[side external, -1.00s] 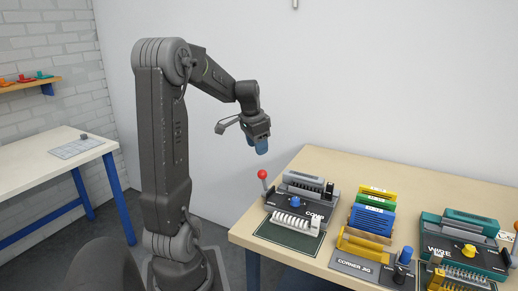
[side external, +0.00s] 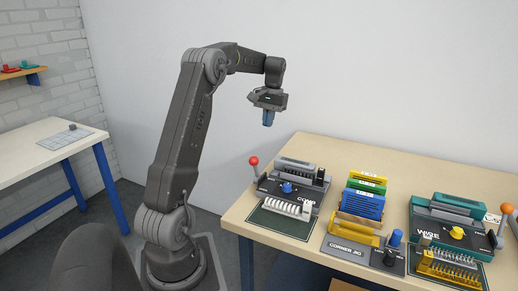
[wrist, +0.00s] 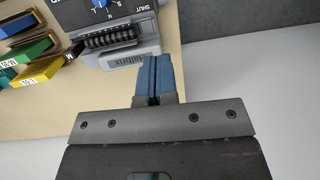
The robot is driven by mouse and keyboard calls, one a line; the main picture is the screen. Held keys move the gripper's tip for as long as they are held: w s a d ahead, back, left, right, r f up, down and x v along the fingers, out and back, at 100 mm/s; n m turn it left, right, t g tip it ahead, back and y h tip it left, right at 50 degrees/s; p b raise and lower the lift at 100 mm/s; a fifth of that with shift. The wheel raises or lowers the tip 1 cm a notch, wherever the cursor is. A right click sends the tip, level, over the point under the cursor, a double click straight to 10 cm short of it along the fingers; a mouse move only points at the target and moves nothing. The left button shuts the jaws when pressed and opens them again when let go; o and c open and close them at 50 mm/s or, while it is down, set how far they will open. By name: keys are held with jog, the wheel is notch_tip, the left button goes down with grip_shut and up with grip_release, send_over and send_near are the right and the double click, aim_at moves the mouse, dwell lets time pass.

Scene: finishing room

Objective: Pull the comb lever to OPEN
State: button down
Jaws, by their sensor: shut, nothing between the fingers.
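The comb machine (side external: 290,190) is a grey and black unit marked COMB with a blue knob, on the near left part of the table. Its lever has a red ball (side external: 254,161) on a thin stem and stands roughly upright at the machine's left side. In the wrist view part of the machine (wrist: 125,55) shows at the top, with a SHUT label by the blue knob; the red ball is out of that picture. My gripper (side external: 268,122) has blue fingers, shut and empty, in the air above the lever and apart from it. They also show in the wrist view (wrist: 153,70).
Right of the comb machine stand coloured binders (side external: 363,197) in a rack, a corner jig (side external: 350,258) and a teal wire machine (side external: 450,225). A side table (side external: 50,150) is at the left. The air around my gripper is clear.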

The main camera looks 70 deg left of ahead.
send_near(256, 171)
jog(key=w+a, duration=0.2)
jog(key=w, duration=0.1)
jog(key=shift+s+d+f, duration=0.4)
jog(key=shift+s, duration=0.35)
jog(key=shift+s+d+f, duration=0.35)
jog(key=shift+s+f, duration=0.1)
jog(key=shift+s, duration=0.3)
jog(key=shift+s+d+f, duration=0.2)
jog(key=shift+s+d, duration=0.2)
jog(key=shift+s, duration=0.05)
jog(key=shift+s+d+f, duration=0.25)
jog(key=shift+s+d, duration=0.15)
jog(key=shift+s, duration=0.05)
